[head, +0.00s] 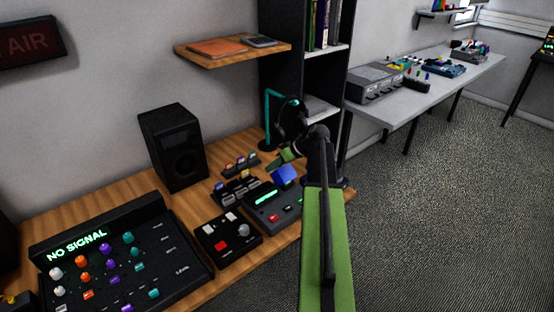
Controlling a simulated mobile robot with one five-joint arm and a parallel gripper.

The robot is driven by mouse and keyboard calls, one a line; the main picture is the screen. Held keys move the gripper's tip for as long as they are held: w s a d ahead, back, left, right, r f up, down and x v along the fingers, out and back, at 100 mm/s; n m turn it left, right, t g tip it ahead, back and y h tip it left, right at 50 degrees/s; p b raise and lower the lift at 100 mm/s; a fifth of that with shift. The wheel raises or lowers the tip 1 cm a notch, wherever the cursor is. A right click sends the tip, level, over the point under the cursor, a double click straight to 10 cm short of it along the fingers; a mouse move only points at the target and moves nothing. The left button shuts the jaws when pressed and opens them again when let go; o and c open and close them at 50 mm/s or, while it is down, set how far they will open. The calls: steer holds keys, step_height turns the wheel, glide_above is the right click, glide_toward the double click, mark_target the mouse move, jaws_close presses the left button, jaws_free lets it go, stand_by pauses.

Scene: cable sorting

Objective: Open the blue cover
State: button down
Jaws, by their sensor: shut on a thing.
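The blue cover (286,175) is on the dark grey device (292,203) with a lit green display, near the right end of the wooden desk. It looks tilted up from the device's top. My gripper (284,161), with green fingers, is at the cover's upper edge, shut on it. The fingertips are small in this view, and the exact grip is partly hidden. My green and black arm reaches in from the lower right and hides the device's right side.
A mixer (165,283) reading "NO SIGNAL", a small button box (213,247) and a speaker (174,148) stand to the left. Small coloured-top blocks are behind the device. A teal headphone stand (268,120) is close behind my gripper. Open floor lies right.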

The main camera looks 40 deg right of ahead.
steer(key=w+g, duration=0.1)
steer(key=w+f+g+p, duration=0.1)
steer(key=shift+d+f+m+g, duration=0.1)
steer(key=shift+f+m+g, duration=0.05)
steer(key=shift+m+g, duration=0.15)
steer(key=shift+f, duration=0.4)
steer(key=shift+w+f+b, duration=0.25)
steer(key=shift+f+b, duration=0.5)
steer(key=shift+b, duration=0.25)
steer(key=shift+f+g, duration=0.55)
steer(key=shift+g, duration=0.45)
